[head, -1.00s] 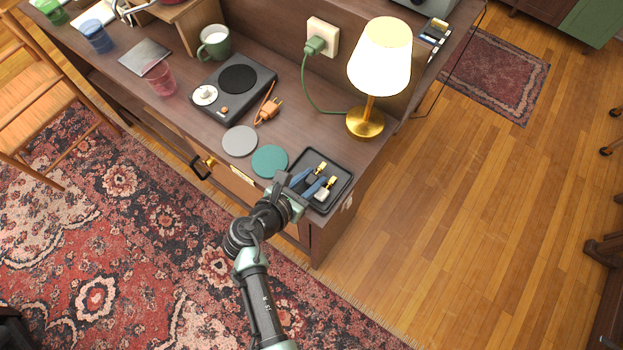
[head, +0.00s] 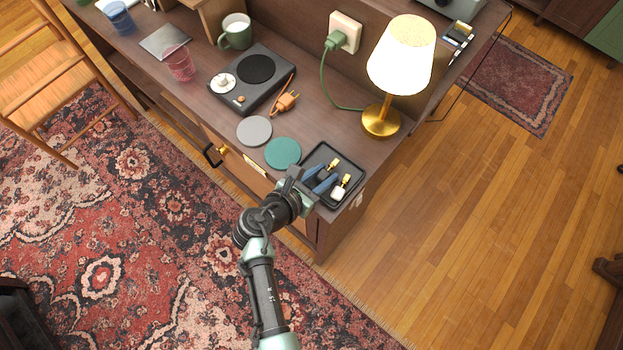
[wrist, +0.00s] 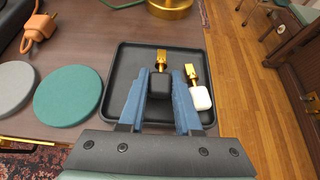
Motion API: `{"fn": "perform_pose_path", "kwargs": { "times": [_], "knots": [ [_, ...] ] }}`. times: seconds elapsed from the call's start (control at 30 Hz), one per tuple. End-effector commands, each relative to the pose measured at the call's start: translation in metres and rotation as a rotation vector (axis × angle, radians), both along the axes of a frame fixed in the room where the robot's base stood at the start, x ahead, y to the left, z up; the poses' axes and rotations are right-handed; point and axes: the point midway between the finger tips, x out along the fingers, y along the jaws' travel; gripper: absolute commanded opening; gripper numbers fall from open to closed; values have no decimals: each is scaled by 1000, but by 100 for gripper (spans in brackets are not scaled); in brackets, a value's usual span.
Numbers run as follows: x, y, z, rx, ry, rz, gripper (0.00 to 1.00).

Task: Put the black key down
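The black key (wrist: 159,84), with a dark head and a gold shaft, is between the two blue fingers of my gripper (wrist: 160,88). The fingers press close on both sides of its head, and its gold end points to the tray's far wall. It is over the black tray (wrist: 118,72), at or just above its floor; I cannot tell whether it touches. A white key (wrist: 201,98) with a gold shaft lies in the tray just right of my right finger. In the head view my gripper (head: 319,180) reaches over the tray (head: 322,149) at the desk's front corner.
A teal disc (head: 283,153) and a grey disc (head: 254,131) lie left of the tray. A gold lamp (head: 382,118) stands behind it. An orange plug (head: 287,101), a black hotplate-like device (head: 277,72) and a green mug (head: 236,32) are farther left. The desk edge is close on the right.

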Motion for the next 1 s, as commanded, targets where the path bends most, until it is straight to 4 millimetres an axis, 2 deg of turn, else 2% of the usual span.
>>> {"fn": "perform_pose_path", "kwargs": {
  "times": [0.03, 0.13, 0.4, 0.6, 0.8, 1.0],
  "knots": [
    [-8, -1, -4, 6, 25, -7, 44],
    [-18, 7, 4, 5, 26, -3, 44],
    [-57, 38, 40, 4, 17, 0, 44],
    [-79, 54, 57, 3, 15, -2, 44],
    [-87, 60, 64, 2, 14, -3, 44],
    [-87, 60, 65, 4, 12, -5, 44]
  ]
}}
